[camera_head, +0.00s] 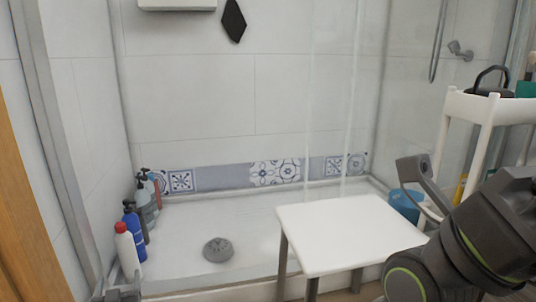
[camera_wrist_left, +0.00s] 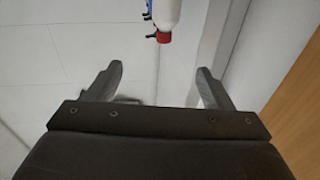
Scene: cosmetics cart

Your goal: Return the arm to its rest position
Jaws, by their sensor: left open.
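My left gripper (camera_head: 120,293) barely shows at the bottom left of the head view, low beside the bottles. In the left wrist view my left gripper (camera_wrist_left: 160,82) has its two fingers spread wide with nothing between them. A white bottle with a red cap (camera_wrist_left: 167,14) is ahead of the fingers, apart from them. My right arm (camera_head: 455,245) is folded at the right of the head view. Its gripper cannot be made out.
Several bottles, with the red-capped one (camera_head: 127,250) nearest, stand along the left shower wall. A white stool (camera_head: 350,232) stands centre right. A white cart (camera_head: 480,108) is at the right, near a blue bucket (camera_head: 405,202). The tray floor around the drain (camera_head: 218,249) is clear.

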